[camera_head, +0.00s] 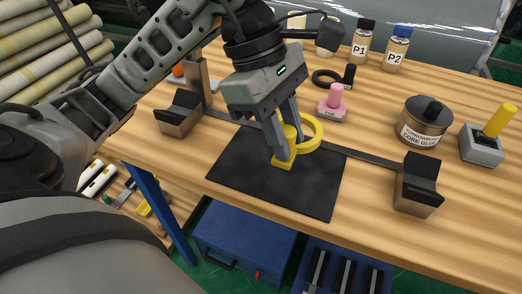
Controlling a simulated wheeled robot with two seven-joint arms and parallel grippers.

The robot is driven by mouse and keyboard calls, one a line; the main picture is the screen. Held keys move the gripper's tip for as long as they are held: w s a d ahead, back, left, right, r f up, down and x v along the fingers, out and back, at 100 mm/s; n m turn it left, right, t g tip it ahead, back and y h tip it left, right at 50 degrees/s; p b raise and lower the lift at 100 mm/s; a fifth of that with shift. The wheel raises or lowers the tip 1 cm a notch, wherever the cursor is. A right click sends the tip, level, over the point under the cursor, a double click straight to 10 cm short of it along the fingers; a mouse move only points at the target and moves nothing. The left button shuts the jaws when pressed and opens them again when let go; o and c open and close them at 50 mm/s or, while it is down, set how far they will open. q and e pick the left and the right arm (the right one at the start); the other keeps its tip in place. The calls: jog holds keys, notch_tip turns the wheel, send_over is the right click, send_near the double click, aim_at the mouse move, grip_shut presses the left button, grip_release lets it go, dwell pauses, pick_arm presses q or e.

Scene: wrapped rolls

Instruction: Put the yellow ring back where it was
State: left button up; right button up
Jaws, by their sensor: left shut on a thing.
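The yellow ring (318,135) is over the far part of the black mat (255,190), at the middle of the head view. A yellow handle-like part with a flat yellow foot shows on its left side, between my fingers. My left gripper (286,145) reaches down from above and is shut on this yellow part. The fingers hide some of it. I cannot tell whether the ring touches the mat or hangs just above it. My right gripper is not in view.
A metal bar with black-topped blocks (418,185) at its ends runs behind the mat. Behind it stand a pink-handled stamp (335,102), a black ring (325,77), a glue tin (424,122), bottles P1 (360,45) and P2 (396,50), and a yellow-handled grey block (482,145).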

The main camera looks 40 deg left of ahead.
pick_arm(q)
jog(key=a+f, duration=0.1)
jog(key=f, duration=0.1)
jog(key=a+f, duration=0.1)
jog(key=a, duration=0.1)
jog(key=a+f+b, duration=0.1)
jog(key=a+f, duration=0.1)
jog(key=shift+w+f, duration=0.35)
jog(key=shift+w, duration=0.05)
notch_tip(320, 180, down, 3)
jog(key=shift+a+f, duration=0.1)
jog(key=shift+f, duration=0.35)
jog(key=o, duration=1)
jog(key=shift+r, duration=0.1)
jog(key=shift+r+p, duration=0.35)
jog(key=v, duration=1.1)
jog(key=shift+a+r, duration=0.2)
jog(key=shift+r, duration=0.1)
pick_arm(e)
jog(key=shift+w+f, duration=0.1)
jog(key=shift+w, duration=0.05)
